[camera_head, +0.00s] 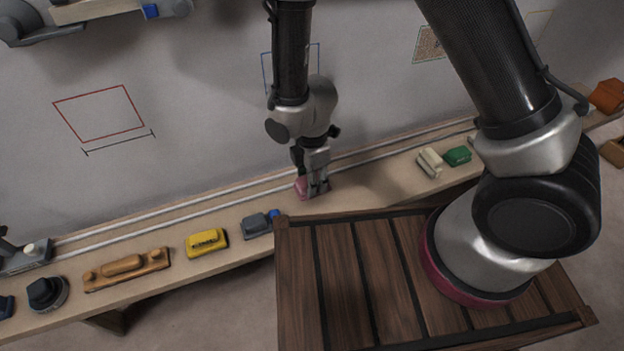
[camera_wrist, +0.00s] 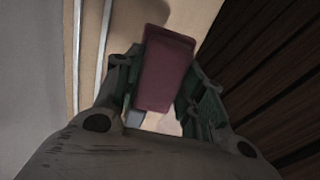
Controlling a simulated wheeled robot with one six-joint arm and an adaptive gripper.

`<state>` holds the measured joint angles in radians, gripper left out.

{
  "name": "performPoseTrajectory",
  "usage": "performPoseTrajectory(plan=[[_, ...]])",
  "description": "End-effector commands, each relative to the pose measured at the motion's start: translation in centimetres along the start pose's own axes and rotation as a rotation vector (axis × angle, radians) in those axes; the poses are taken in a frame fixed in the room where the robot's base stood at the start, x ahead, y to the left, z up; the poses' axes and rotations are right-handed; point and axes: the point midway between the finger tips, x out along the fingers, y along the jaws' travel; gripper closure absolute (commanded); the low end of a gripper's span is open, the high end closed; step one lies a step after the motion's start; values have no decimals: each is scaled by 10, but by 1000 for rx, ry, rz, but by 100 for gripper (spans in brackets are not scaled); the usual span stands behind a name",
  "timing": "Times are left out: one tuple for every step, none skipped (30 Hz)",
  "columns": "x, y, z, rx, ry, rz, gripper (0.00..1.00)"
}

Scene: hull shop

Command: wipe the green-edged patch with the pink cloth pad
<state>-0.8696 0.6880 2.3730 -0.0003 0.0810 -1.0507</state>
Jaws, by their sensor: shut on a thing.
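The pink cloth pad (camera_head: 304,188) is at the shelf in the middle of the head view, partly hidden by my gripper (camera_head: 318,188). In the wrist view the pad (camera_wrist: 166,70) sits between the two fingers of my gripper (camera_wrist: 160,92), which is shut on it. The pad is low over the shelf; I cannot tell whether it touches the wood. The green-edged patch (camera_head: 431,43) is on the grey wall at the upper right, with a brownish speckled area inside, partly hidden by my arm.
The narrow wooden shelf (camera_head: 345,190) carries a yellow block (camera_head: 206,242), a wooden float (camera_head: 127,270), a grey-blue tool (camera_head: 256,224) and a green block (camera_head: 457,156). Red (camera_head: 100,113) and blue (camera_head: 266,72) outlines mark the wall. A dark slatted deck (camera_head: 340,280) lies in front.

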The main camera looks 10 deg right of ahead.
Motion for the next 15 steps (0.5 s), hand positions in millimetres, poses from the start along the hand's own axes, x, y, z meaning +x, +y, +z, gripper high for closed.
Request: performPoseTrajectory(plan=[[0,0,0,0,0,0,79],[0,0,0,0,0,0,79],[0,0,0,0,0,0,79],[0,0,0,0,0,0,79],[0,0,0,0,0,0,79],[0,0,0,0,0,0,79],[0,0,0,0,0,0,79],[0,0,0,0,0,0,79],[0,0,0,0,0,0,79],[0,0,0,3,0,0,79],[0,0,0,8,0,0,79],[0,0,0,25,0,0,79],[0,0,0,43,0,0,79],[0,-2,1,68,0,0,79],[0,-4,2,110,0,-1,79]])
